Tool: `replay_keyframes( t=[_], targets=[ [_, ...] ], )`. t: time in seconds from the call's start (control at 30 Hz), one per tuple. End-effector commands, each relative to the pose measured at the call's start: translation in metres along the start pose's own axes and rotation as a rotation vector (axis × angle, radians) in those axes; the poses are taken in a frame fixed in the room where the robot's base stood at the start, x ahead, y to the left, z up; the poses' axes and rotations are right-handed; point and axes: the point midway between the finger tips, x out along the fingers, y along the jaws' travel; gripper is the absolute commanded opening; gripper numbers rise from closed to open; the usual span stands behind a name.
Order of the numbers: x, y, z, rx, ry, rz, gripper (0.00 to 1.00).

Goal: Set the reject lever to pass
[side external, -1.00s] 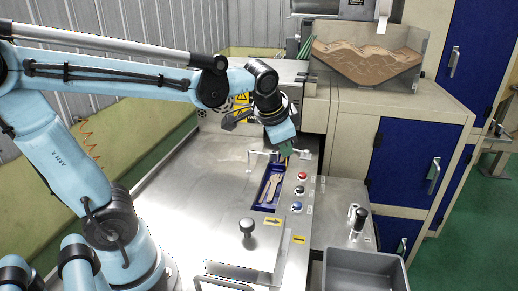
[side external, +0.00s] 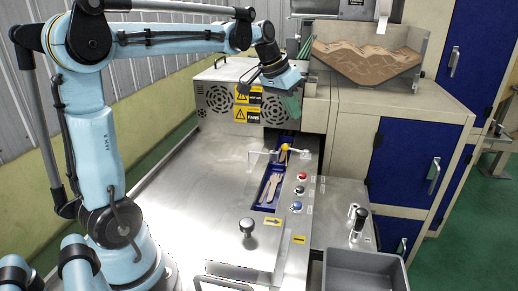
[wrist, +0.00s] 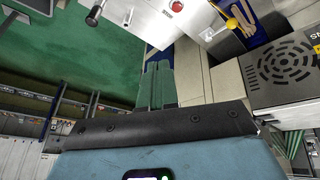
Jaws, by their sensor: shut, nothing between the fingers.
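A lever with a yellow knob (side external: 285,148), which looks like the reject lever, stands over the blue channel beside a thin metal bracket. It also shows at the top right of the wrist view (wrist: 232,24). Its pass and reject marks are too small to read. My gripper (side external: 292,112) is raised above and behind the knob, apart from it. In the wrist view its green fingers (wrist: 158,68) are together and empty, to the left of the yellow knob.
Wooden cutlery (side external: 271,187) lies in the blue channel. Red, black and blue buttons (side external: 299,191) line its right side. A black-knobbed handle (side external: 360,217) stands further right, behind a grey bin (side external: 365,272). A vented housing with warning labels (side external: 222,98) stands behind. The steel table is clear at left.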

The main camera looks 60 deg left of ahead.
Motion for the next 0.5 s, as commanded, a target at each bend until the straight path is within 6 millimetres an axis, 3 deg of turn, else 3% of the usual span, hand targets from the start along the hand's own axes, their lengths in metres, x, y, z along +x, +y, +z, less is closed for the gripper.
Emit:
replay_keyframes(
  t=[0.2,0.5],
  targets=[
    [0.014,-0.062,-0.040,-0.040,-0.029,0.055,0.00],
    [0.042,-0.153,-0.059,-0.072,-0.038,0.143,0.00]
  ],
)
